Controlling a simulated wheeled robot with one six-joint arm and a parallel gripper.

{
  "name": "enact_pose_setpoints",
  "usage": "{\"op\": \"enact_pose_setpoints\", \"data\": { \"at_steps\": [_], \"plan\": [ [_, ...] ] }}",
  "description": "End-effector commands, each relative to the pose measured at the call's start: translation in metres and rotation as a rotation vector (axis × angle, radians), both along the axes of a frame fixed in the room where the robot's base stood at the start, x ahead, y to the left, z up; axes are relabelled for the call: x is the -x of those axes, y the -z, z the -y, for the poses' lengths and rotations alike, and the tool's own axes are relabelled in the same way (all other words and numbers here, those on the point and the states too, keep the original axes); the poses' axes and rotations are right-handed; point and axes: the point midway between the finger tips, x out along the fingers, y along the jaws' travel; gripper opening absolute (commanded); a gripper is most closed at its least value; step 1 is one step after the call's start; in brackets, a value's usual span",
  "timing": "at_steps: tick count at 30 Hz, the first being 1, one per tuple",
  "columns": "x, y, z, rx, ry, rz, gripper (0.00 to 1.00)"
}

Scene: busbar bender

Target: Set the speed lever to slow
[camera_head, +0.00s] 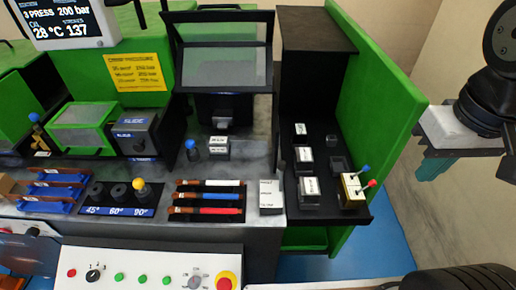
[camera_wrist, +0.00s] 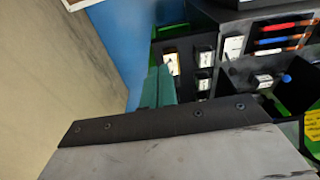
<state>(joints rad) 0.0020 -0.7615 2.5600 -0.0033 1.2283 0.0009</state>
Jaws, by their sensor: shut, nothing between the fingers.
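No lever is readably marked as speed. A labelled white box (camera_head: 270,197) at the bench's right end has a dark grey lever (camera_head: 282,166) just behind it; the lettering is too small to read. Other levers are a blue-knobbed one (camera_head: 191,146) beside small white labels, a yellow-knobbed one (camera_head: 138,186) by the angle dies, and blue (camera_head: 365,170) and red (camera_head: 370,184) ones on a yellow-white box. My gripper (camera_head: 431,168), with teal fingers, is shut and empty to the right of the green panel, apart from every lever. The fingers also show in the wrist view (camera_wrist: 158,86).
A tall green panel (camera_head: 375,95) stands between my gripper and the bench. A black shelf (camera_head: 330,140) holds several labelled blocks. A white control panel (camera_head: 140,268) with buttons and a red stop button (camera_head: 226,282) lies at the front. Blue floor (camera_head: 390,238) is clear at the right.

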Motion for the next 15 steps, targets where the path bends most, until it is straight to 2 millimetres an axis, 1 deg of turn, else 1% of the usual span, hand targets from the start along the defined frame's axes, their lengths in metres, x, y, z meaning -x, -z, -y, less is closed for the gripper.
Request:
{"op": "enact_pose_setpoints", "data": {
  "at_steps": [11, 14, 15],
  "plan": [
    [-0.002, 0.000, -0.001, -0.002, -0.003, -0.001, 0.00],
    [-0.011, -0.002, -0.005, -0.007, -0.023, -0.007, 0.00],
    [-0.017, -0.002, -0.008, -0.013, -0.036, -0.013, 0.00]
  ]
}}
